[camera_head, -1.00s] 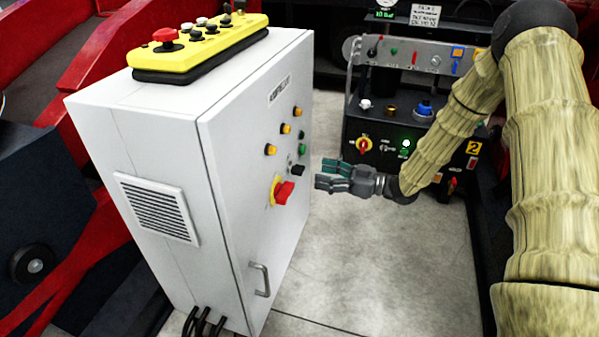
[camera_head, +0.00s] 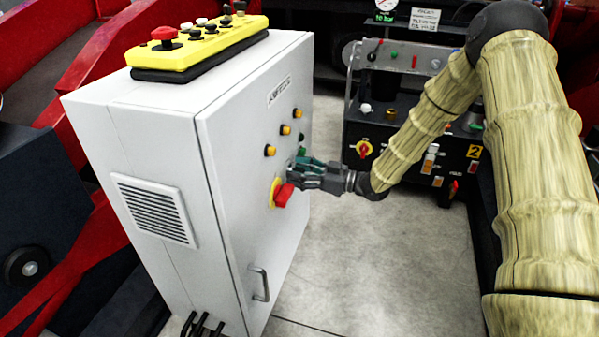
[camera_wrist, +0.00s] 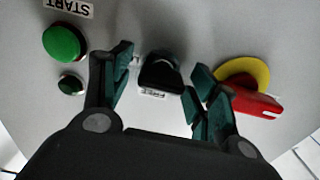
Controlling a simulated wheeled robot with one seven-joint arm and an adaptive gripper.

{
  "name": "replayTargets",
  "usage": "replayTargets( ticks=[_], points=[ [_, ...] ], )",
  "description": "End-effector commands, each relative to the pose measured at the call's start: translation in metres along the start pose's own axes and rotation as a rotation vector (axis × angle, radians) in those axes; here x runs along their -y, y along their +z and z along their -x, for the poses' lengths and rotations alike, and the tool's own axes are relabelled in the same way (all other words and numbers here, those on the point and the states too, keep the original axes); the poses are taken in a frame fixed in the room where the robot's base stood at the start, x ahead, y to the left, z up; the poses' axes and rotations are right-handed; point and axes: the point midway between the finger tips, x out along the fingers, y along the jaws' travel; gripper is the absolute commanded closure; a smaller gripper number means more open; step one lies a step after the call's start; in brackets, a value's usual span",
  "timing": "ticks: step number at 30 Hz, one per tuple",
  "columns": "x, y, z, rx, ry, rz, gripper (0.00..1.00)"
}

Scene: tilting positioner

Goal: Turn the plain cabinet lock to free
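The plain cabinet lock is a black knob (camera_wrist: 160,72) on the light grey cabinet door. In the wrist view it sits between my gripper's two green fingers, with a gap on each side. A small label reading FREE (camera_wrist: 153,95) shows at the knob's near edge. My gripper (camera_wrist: 160,88) is open around or just in front of the knob; how deep the fingers reach is hard to tell. In the head view my gripper (camera_head: 297,170) is at the cabinet (camera_head: 240,140) door and hides the knob. The knob's exact turn angle is unclear.
A red rotary switch on a yellow plate (camera_wrist: 252,98) is close to the right finger in the wrist view. A green START button (camera_wrist: 62,42) and a smaller dark green one (camera_wrist: 70,84) are left. A yellow control box (camera_head: 200,45) lies on the cabinet.

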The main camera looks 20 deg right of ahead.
Motion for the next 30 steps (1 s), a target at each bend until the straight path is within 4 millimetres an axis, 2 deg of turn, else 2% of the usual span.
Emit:
replayTargets(
  ticks=[1, 6, 7, 20, 30],
  points=[
    [0.0000, 0.0000, 0.0002, 0.000, 0.000, 0.000, 0.52],
    [-0.0001, 0.0000, 0.0004, 0.000, 0.000, 0.000, 0.83],
    [-0.0001, -0.0001, 0.0004, 0.000, 0.000, 0.000, 0.85],
    [0.0003, -0.0006, 0.0004, 0.000, 0.000, 0.083, 0.85],
    [0.0016, -0.0002, 0.0001, 0.001, 0.000, 0.355, 0.85]
  ],
)
